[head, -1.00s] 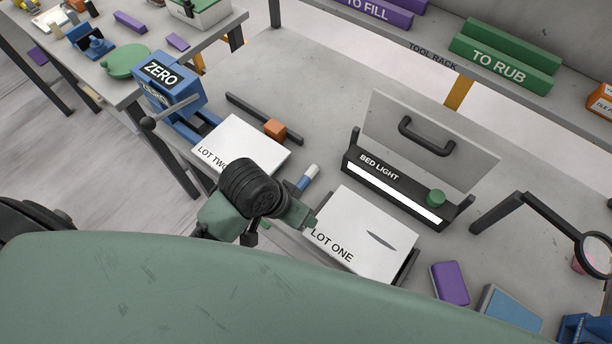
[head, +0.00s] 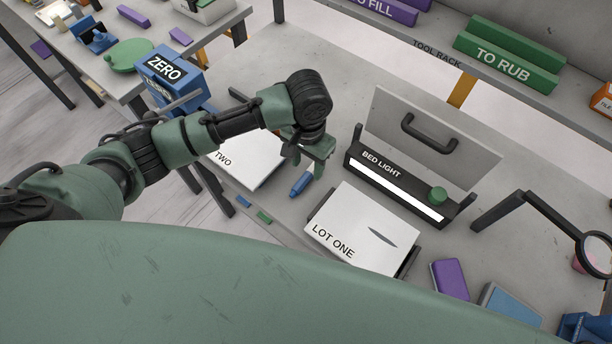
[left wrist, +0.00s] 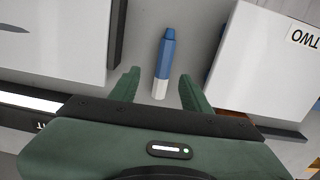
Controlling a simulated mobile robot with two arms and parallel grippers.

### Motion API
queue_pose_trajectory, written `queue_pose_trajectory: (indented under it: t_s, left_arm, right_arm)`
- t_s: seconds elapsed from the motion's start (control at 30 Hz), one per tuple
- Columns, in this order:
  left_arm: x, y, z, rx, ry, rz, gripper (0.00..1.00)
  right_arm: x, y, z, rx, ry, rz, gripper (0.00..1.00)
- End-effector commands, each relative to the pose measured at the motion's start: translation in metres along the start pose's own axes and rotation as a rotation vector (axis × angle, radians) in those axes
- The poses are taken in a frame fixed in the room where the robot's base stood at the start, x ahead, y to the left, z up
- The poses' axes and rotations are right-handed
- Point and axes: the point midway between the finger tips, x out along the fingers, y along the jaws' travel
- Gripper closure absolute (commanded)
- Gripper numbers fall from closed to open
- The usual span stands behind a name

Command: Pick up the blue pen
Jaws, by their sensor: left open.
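The blue pen (head: 300,185), blue with a white end, lies on the grey stone slab between the white LOT ONE board and the white TWO board. My left gripper (head: 311,160) is open and empty, just above and behind the pen in the head view. In the left wrist view the pen (left wrist: 166,52) runs between the two green fingers, its white end nearer the palm and its blue end beyond the fingertips. Touching is not visible. My right gripper is not in view.
The LOT ONE board (head: 345,216) is to the right of the pen, the TWO board (head: 237,170) to its left. The BED LIGHT bar (head: 363,166) stands behind. Small blue (head: 243,202) and green (head: 264,217) pieces lie near the front edge. A purple block (head: 450,280) lies at right.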

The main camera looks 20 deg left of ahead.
Motion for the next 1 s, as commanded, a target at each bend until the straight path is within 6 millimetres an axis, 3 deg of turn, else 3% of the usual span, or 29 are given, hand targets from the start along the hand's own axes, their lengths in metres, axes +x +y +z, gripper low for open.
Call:
queue_pose_trajectory:
  t_s: [0.43, 0.73, 0.77, 0.9, 0.93, 1.0]
  left_arm:
    - [0.057, -0.007, -0.004, 0.002, 0.001, 0.002, 0.53]
    - [0.065, -0.007, -0.004, 0.004, 0.004, 0.001, 0.53]
    - [0.065, -0.007, -0.004, 0.004, 0.004, 0.001, 0.55]
    - [0.065, -0.007, -0.004, 0.004, 0.004, 0.001, 0.94]
    - [0.065, -0.007, -0.004, 0.004, 0.004, 0.001, 1.00]
    - [0.065, -0.007, -0.004, 0.004, 0.004, 0.001, 1.00]
  right_arm:
    - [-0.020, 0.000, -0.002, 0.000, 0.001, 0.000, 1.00]
    - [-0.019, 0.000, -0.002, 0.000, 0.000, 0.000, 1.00]
    - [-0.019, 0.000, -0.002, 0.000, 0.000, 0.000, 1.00]
    - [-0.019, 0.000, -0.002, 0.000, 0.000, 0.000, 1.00]
    - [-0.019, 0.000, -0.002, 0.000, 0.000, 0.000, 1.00]
    - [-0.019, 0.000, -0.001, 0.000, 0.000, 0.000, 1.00]
